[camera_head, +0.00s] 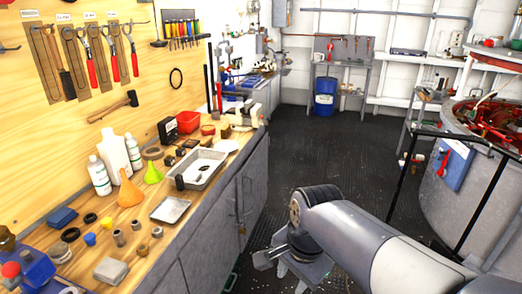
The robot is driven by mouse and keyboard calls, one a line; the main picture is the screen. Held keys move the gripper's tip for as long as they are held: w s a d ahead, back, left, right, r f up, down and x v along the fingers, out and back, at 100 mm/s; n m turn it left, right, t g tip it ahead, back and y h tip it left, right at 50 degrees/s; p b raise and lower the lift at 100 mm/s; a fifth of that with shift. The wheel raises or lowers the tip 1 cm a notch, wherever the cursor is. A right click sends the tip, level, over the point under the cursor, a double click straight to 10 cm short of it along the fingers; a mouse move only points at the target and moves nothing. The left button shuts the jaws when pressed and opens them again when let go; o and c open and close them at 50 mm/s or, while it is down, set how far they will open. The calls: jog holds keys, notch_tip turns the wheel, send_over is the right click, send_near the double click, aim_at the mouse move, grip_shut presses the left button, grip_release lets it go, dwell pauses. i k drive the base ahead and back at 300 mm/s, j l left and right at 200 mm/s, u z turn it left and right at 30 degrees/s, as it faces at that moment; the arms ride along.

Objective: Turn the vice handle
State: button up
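A cream and grey block-like fitting (243,114) stands at the far end of the left workbench and may be the vice. It is small in view, and I cannot make out a handle on it. My gripper (276,268) hangs over the dark floor at the lower middle, in front of the bench cabinets. It is well short of that fitting, apart from the bench and touching nothing that I can see. The gripper is seen from behind and above, so the gap between its fingers is unclear. No object shows in it.
The wooden workbench (150,235) holds a metal tray (205,172), white bottles, funnels and several small parts. Tools hang on the wall board above. A black railing (398,190) and a large round machine stand at right. The dark floor (330,140) between is clear.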

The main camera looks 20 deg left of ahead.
aim_at(262, 122)
jog(key=i+j+u, duration=0.1)
jog(key=i, duration=0.55)
jog(key=i+j+u, duration=0.15)
jog(key=i, duration=0.5)
jog(key=i+u, duration=0.1)
jog(key=i, duration=0.5)
jog(key=i+u, duration=0.15)
jog(key=i, duration=0.5)
jog(key=i+l+u, duration=0.1)
jog(key=i, duration=0.55)
jog(key=i+l+u, duration=0.15)
jog(key=i, duration=0.5)
